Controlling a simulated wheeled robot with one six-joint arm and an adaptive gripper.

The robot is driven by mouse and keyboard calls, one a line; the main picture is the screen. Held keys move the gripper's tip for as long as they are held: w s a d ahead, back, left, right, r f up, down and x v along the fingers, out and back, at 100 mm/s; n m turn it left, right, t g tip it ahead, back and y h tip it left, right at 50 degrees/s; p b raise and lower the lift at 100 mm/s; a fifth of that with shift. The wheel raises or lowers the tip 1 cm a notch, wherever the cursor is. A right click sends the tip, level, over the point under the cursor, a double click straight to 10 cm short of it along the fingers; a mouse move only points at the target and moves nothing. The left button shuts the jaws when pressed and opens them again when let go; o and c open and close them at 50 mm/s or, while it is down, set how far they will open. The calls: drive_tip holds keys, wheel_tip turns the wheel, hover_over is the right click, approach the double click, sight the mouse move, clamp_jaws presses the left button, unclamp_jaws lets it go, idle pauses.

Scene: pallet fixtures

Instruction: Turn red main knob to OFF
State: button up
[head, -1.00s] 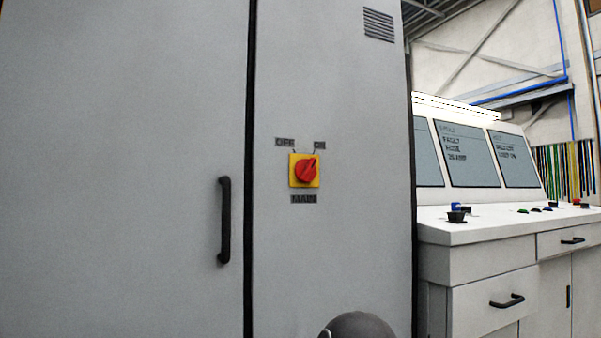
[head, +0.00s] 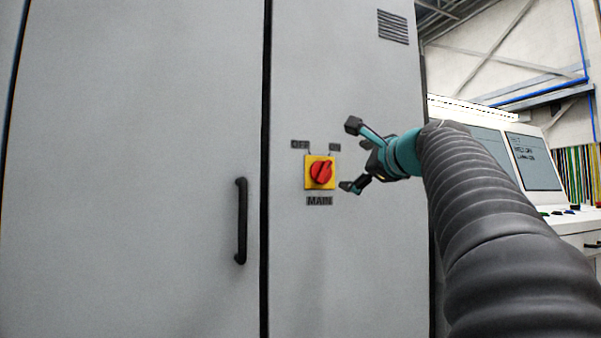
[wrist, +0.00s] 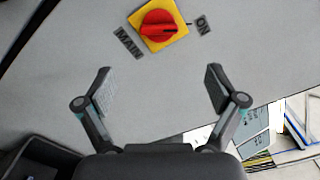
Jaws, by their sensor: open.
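The red main knob (head: 320,172) sits on a yellow square plate (head: 308,184) on the grey cabinet door. The OFF label (head: 300,145) is at its upper left, the ON label (head: 335,148) at its upper right, and MAIN (head: 319,201) below. The knob's grip slants toward the ON side. My gripper (head: 352,156) is open and empty, just right of the knob in the head view. In the wrist view, the knob (wrist: 158,24) is at the top, beyond and between the spread fingers of my gripper (wrist: 159,89). The OFF label is out of the wrist view.
A black door handle (head: 241,221) stands on the left cabinet door. A vent (head: 393,27) is high on the right door. A control console with screens (head: 535,161) stands at the right, partly hidden by my arm. The door around the knob is flat and clear.

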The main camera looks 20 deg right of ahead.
sight(326, 171)
drive_tip(key=w, duration=0.4)
drive_tip(key=w+p, duration=0.1)
drive_tip(key=w, duration=0.3)
drive_tip(key=w+p, duration=0.1)
drive_tip(key=w, duration=0.3)
drive_tip(key=shift+w+a, duration=0.3)
drive_tip(key=c, duration=1.1)
